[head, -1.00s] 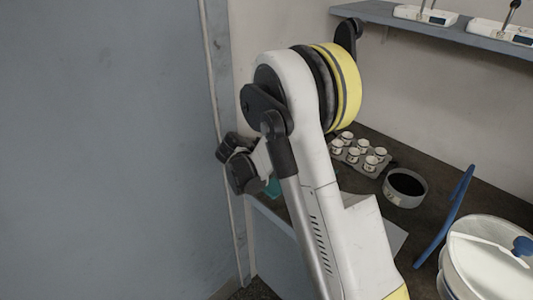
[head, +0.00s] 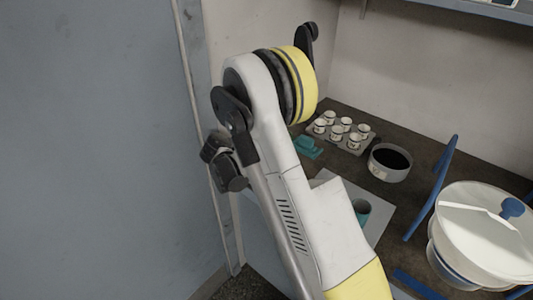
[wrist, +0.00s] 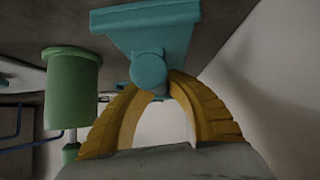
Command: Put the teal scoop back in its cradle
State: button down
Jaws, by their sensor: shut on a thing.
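In the wrist view, the teal scoop (wrist: 146,28) shows as a flared body with a round end towards me. My gripper (wrist: 162,80) has its yellow fingers closed around that round end. In the head view, my gripper and the scoop are hidden behind my arm. A low teal piece (head: 308,148) sits on the dark bench, left of a tray of small cups. It looks like the cradle, but it is too small to tell for sure.
The tray (head: 352,150) holds several white cups. A round grey sieve pan (head: 390,162) stands beside it. A green cylinder (head: 362,211) stands on a pale mat and seems to be the green one (wrist: 72,88) left of my fingers. A white-lidded shaker (head: 480,235) stands right.

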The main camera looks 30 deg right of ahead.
jog(key=shift+f+b, duration=0.35)
jog(key=shift+f, duration=0.35)
jog(key=shift+f, duration=0.2)
jog(key=shift+s+f+b, duration=0.2)
jog(key=shift+f+b, duration=0.35)
jog(key=shift+b, duration=0.15)
jog(key=c, duration=1.4)
grip_release()
jog(key=shift+a, duration=0.1)
jog(key=shift+o, duration=0.2)
jog(key=shift+r, duration=0.15)
jog(key=shift+w+a+r+p, duration=0.1)
jog(key=shift+w+r+p, duration=0.2)
jog(key=shift+r+p, duration=0.5)
jog(key=shift+s+d+r+p, duration=0.15)
jog(key=shift+r+p, duration=1.15)
jog(key=shift+r, duration=1.35)
